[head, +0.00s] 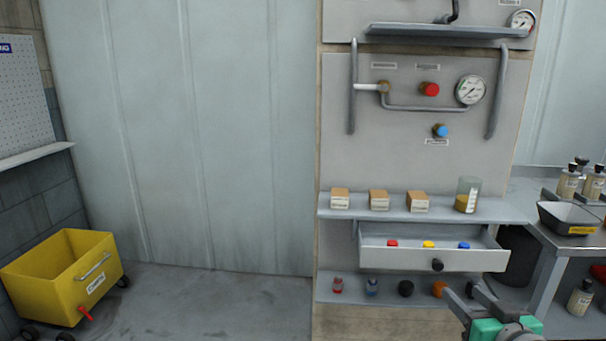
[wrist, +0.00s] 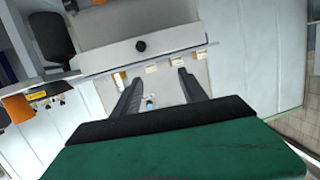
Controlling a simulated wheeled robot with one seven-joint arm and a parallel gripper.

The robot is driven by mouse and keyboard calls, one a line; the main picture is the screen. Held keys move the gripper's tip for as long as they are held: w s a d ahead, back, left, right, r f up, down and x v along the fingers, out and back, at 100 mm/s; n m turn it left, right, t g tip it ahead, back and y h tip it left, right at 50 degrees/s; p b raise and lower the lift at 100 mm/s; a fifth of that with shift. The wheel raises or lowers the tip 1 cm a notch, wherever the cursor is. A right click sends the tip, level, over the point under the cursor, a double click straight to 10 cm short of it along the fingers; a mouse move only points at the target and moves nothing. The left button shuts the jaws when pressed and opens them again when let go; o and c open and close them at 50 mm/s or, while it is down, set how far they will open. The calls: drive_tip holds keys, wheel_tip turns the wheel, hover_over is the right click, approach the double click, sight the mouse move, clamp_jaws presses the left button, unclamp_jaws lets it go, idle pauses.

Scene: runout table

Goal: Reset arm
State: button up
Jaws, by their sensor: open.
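My gripper (head: 466,293) shows at the bottom right of the head view, with green on its body. Its two dark fingers are apart, and nothing shows between them. In the wrist view my gripper (wrist: 158,84) has its fingers spread, pointing up the picture toward the wall unit. The drawer (head: 400,258) of the wall unit stands pulled out, with a black knob (head: 437,265) on its front. The knob also shows in the wrist view (wrist: 141,46), apart from the fingers. In the head view my gripper appears below and right of the knob.
The open drawer holds a red, a yellow and a blue piece. A shelf (head: 340,213) above carries three small boxes and a beaker (head: 467,195). A lower shelf (head: 390,298) holds small items. A side table (head: 548,237) stands right. A yellow cart (head: 45,285) stands left; floor between is clear.

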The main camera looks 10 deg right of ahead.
drive_tip(key=w+a+n+g+y+p, duration=0.1)
drive_tip(key=w+a+g+y+p, duration=0.2)
drive_tip(key=a, duration=0.4)
drive_tip(key=w+a+n+g+y+p, duration=0.1)
drive_tip(key=a+g+p, duration=0.2)
drive_tip(key=a+p, duration=0.25)
drive_tip(key=s+a+r+g+h+p, duration=0.1)
drive_tip(key=s+a+r+g+p, duration=0.1)
drive_tip(key=a, duration=0.4)
drive_tip(key=s+a+r+g+p, duration=0.2)
drive_tip(key=s+a+g+p, duration=0.2)
drive_tip(key=s+a+p, duration=0.2)
drive_tip(key=shift+s+a+h+p, duration=0.2)
drive_tip(key=shift+a+h+p, duration=0.25)
drive_tip(key=shift+p, duration=0.35)
